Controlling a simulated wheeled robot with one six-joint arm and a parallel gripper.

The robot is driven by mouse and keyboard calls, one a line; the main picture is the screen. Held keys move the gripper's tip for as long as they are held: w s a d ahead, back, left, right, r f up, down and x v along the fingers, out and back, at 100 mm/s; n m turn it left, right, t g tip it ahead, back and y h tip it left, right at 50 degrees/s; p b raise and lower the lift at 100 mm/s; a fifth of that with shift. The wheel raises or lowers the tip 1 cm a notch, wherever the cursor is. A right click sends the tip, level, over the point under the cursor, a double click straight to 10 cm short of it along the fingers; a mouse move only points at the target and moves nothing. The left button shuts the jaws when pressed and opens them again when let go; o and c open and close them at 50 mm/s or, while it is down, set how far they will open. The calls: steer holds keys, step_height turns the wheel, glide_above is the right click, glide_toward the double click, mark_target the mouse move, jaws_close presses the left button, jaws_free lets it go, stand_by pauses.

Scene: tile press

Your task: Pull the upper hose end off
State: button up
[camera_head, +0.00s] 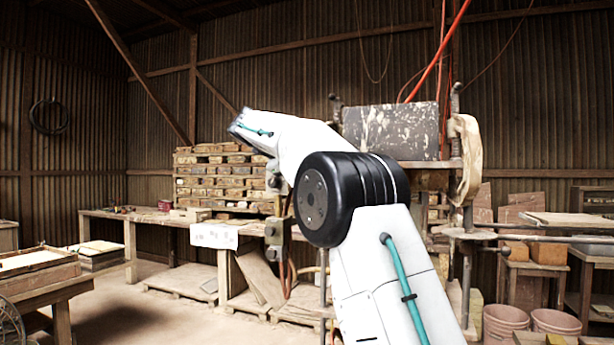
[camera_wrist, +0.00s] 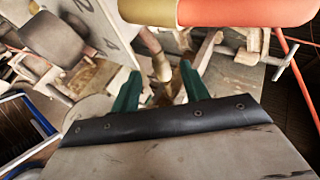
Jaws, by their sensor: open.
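In the wrist view, my gripper (camera_wrist: 158,88) shows as two dark green fingers standing apart, with nothing clearly held between them. A thick rounded piece, olive at its left end and orange-red at the right (camera_wrist: 265,12), crosses the top of the wrist view close to the camera; I cannot tell whether it is the upper hose end. A tan fitting (camera_wrist: 157,58) lies just beyond the fingers, apart from them as far as I can see. Metal fittings (camera_head: 275,232) with hoses hanging below show left of my arm.
The press (camera_head: 391,131) with its speckled grey plate stands behind my arm. A red hose (camera_head: 436,56) drops to it from above. A workbench (camera_head: 130,217) with stacked tiles (camera_head: 222,178) is at the left, and buckets (camera_head: 556,322) stand at the lower right.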

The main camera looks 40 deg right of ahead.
steer(key=v, duration=0.4)
steer(key=shift+a+r, duration=0.25)
steer(key=shift+a, duration=0.1)
steer(key=s+a+f+n+y, duration=0.4)
steer(key=s+f+n, duration=0.6)
steer(key=s, duration=0.5)
steer(key=s+a+f+n+y, duration=0.4)
steer(key=s+a+f+n, duration=0.5)
steer(key=s+f+n, duration=0.2)
steer(key=s+a+f+n+y, duration=0.3)
steer(key=s+a+f+n, duration=0.4)
steer(key=s+f+n, duration=0.3)
steer(key=s+f, duration=0.4)
steer(key=s, duration=0.5)
steer(key=shift+s+f+n+y, duration=0.2)
steer(key=shift+s+n+y, duration=0.1)
steer(key=shift+n+y, duration=0.1)
